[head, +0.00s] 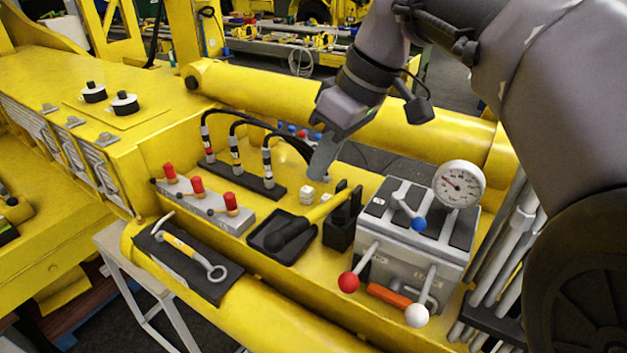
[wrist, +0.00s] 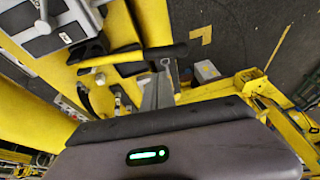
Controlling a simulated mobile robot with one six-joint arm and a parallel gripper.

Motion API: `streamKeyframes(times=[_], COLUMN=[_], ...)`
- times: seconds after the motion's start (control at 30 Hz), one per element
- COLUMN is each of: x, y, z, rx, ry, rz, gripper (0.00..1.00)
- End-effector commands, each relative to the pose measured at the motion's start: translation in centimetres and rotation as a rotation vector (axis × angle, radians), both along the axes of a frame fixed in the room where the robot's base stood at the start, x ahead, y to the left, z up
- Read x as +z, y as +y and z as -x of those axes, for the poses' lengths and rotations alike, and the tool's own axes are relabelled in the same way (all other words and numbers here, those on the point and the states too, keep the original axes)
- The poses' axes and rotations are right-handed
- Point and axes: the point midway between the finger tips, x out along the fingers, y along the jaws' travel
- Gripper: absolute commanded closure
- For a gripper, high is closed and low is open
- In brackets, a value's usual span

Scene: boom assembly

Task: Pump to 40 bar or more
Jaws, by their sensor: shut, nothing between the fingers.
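The grey pump unit (head: 415,235) stands at the right of the yellow boom top. It carries a round white gauge (head: 459,184); its needle points to the upper left, its figures too small to read. Levers with a blue knob (head: 419,224), a red knob (head: 348,282) and a white knob (head: 417,315) sit on it, with an orange handle (head: 389,295) low in front. My gripper (head: 322,165) is shut and empty, above the boom left of the pump. In the wrist view my gripper (wrist: 160,85) is beside a yellow-and-black handle (wrist: 140,55), contact unclear; part of the pump (wrist: 50,30) shows upper left.
Red-capped valves (head: 200,190), black hoses (head: 236,140) and a wrench on a dark mat (head: 185,262) lie left. Grey rods (head: 505,250) stand right.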

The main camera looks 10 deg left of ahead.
Motion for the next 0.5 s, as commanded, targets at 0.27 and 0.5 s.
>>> streamKeyframes(times=[0.27,0.5], x=[-5.9,-9.6], y=[2.3,3.6], z=[-0.2,0.3], rx=[0.001,0.000], ry=[0.002,0.002], rz=[0.001,0.001], gripper=[1.00,1.00])
